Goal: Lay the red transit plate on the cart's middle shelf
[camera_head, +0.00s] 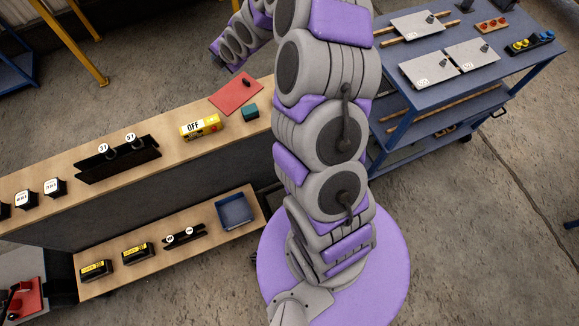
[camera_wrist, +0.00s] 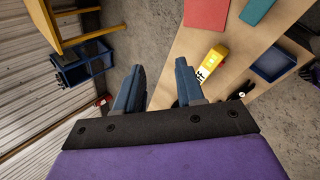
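The red transit plate (camera_head: 236,94) lies flat near the back edge of the wooden bench, with a small dark knob near its far right corner. In the wrist view the red plate (camera_wrist: 206,12) is cut off by the top edge. In the head view the fingertips cannot be made out; my arm reaches up and back left. The blue cart (camera_head: 398,140) stands at the right. Its middle shelf (camera_head: 478,108) shows only partly, beneath the top shelf and behind my arm.
A teal block (camera_head: 250,112) and a yellow OFF box (camera_head: 200,126) sit close to the plate. A black rack (camera_head: 118,160) stands further left. Grey plates (camera_head: 430,68) occupy the cart's top. A blue tray (camera_head: 235,210) lies on the bench's lower shelf. Yellow framework (camera_head: 75,45) stands behind.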

